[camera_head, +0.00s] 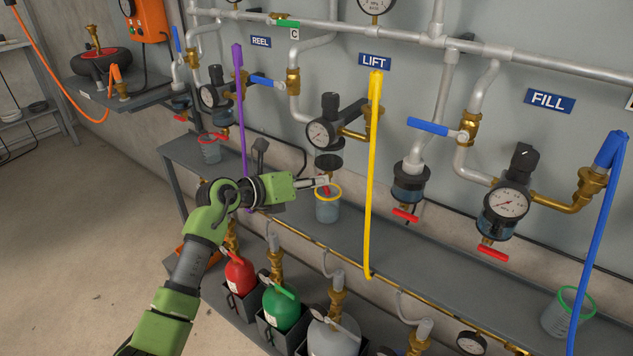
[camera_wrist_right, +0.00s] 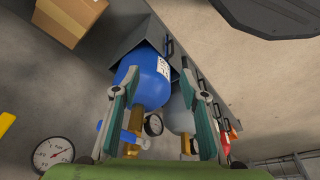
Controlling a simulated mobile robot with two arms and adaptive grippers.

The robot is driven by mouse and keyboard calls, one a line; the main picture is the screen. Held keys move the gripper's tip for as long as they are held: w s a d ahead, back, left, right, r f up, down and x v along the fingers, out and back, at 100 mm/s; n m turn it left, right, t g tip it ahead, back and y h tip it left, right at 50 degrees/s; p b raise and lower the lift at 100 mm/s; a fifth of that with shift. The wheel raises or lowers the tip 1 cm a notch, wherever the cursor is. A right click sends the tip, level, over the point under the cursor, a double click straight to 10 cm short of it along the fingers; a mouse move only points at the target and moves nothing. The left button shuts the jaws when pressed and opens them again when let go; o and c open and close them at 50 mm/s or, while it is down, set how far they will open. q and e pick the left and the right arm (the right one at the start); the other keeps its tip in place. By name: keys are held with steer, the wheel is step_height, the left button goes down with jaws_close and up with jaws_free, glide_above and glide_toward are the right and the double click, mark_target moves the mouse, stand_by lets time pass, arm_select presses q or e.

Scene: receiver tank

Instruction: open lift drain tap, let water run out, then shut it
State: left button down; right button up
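Under the LIFT sign (camera_head: 375,61), the lift unit has a gauge (camera_head: 320,134) and a dark-banded bowl (camera_head: 328,160). Its red drain tap (camera_head: 327,191) sits below the bowl, partly covered by my left gripper (camera_head: 323,183). The fingertips are at the tap, seen nearly edge-on; I cannot tell whether they touch it or how far apart they are. A clear cup with a yellow rim (camera_head: 328,208) stands on the shelf right under the tap. Whether water is running does not show. My right gripper (camera_wrist_right: 160,78) is open and empty in the right wrist view.
A yellow hose (camera_head: 373,180) hangs just right of the lift unit, a purple hose (camera_head: 240,110) left of it. The grey shelf (camera_head: 440,260) runs below. Red, green and grey bottles stand underneath. The right wrist view shows a blue bottle (camera_wrist_right: 150,85) and a cardboard box (camera_wrist_right: 70,18).

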steer(key=shift+w, duration=0.1)
arm_select(q)
steer(key=n+h+p, duration=0.1)
steer(key=n+h, duration=0.1)
steer(key=n, duration=0.2)
steer(key=n+h+p, duration=0.1)
steer(key=n+h, duration=0.1)
steer(key=n, duration=0.3)
steer(key=shift+a+f+h, duration=0.1)
steer(key=shift+f+h, duration=0.1)
steer(key=shift+h, duration=0.1)
arm_select(e)
step_height(320, 180, down, 9)
steer(key=s, duration=0.1)
steer(key=shift+s+g, duration=0.2)
steer(key=shift+g, duration=0.1)
steer(key=shift+r, duration=0.3)
arm_select(q)
steer(key=c, duration=2.5)
jaws_free()
arm_select(e)
steer(key=shift+s+f, duration=0.1)
steer(key=shift+s, duration=0.1)
